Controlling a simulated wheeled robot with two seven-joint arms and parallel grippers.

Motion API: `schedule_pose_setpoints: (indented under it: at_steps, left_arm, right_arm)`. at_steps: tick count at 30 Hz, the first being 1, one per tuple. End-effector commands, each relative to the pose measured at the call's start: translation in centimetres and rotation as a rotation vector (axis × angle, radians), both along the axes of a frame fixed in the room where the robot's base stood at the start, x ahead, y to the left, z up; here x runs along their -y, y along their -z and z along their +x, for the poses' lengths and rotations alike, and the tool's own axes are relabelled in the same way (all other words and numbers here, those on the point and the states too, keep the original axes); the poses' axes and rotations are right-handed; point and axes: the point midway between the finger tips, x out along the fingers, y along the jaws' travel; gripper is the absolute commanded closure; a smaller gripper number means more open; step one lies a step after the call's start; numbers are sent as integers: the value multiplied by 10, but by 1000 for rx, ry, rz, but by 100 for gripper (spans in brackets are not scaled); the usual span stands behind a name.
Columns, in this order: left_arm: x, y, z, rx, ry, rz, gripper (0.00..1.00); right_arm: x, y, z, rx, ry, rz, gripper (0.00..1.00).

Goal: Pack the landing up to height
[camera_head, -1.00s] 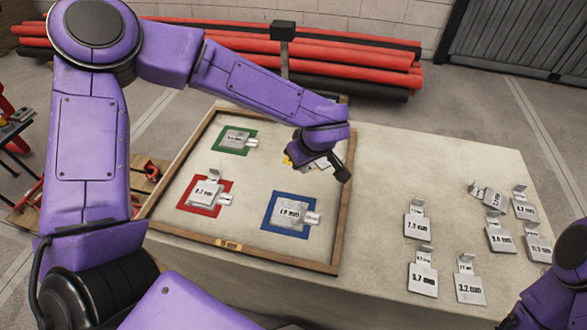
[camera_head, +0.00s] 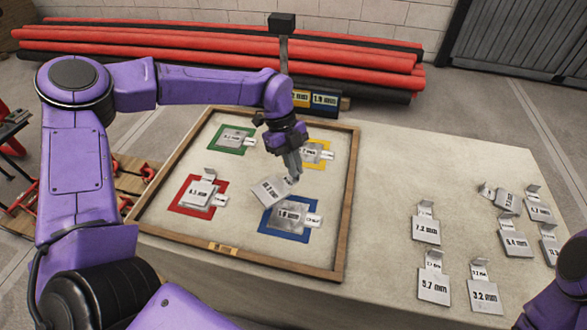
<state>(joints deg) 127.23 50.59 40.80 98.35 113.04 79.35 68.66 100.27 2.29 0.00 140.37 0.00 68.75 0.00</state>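My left gripper (camera_head: 291,172) is over the framed board (camera_head: 347,215), shut on a tilted grey metal plate (camera_head: 268,191) with a printed mm label. The held plate is just above and behind the blue square (camera_head: 268,232), which bears a plate marked about 1.9 mm (camera_head: 290,214). The red square (camera_head: 178,208) bears a plate (camera_head: 198,193). The green square (camera_head: 222,148) and yellow square (camera_head: 326,160) bear plates too, the yellow one's partly hidden by my gripper. My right gripper is out of view; only part of my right arm shows at lower right.
Several loose labelled plates lie on the table's right side, among them 7.3 mm (camera_head: 426,229), 5.7 mm (camera_head: 434,286) and 3.2 mm (camera_head: 484,295). A blue sign (camera_head: 325,101) stands behind the board. Red pipes (camera_head: 200,60) lie behind the table. The table between board and loose plates is clear.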

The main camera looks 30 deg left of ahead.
Motion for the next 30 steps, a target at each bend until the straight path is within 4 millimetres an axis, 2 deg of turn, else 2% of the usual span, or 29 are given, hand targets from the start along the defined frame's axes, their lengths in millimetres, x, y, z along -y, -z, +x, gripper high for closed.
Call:
schedule_pose_setpoints:
  at_steps: [3,6,9,13,24,30]
  left_arm:
    - [-2,6,1,2,-311,-4,100]
    - [-3,7,3,1,-500,-1,100]
    - [-4,8,4,0,-614,1,100]
    - [-5,8,4,-3,-666,2,100]
    - [-6,7,4,-11,-668,-27,100]
    - [-6,25,4,-9,-665,-22,100]
  right_arm:
    - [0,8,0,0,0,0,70]
    - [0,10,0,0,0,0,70]
    - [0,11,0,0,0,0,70]
    - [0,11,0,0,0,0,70]
    - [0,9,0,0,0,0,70]
    - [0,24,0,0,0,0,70]
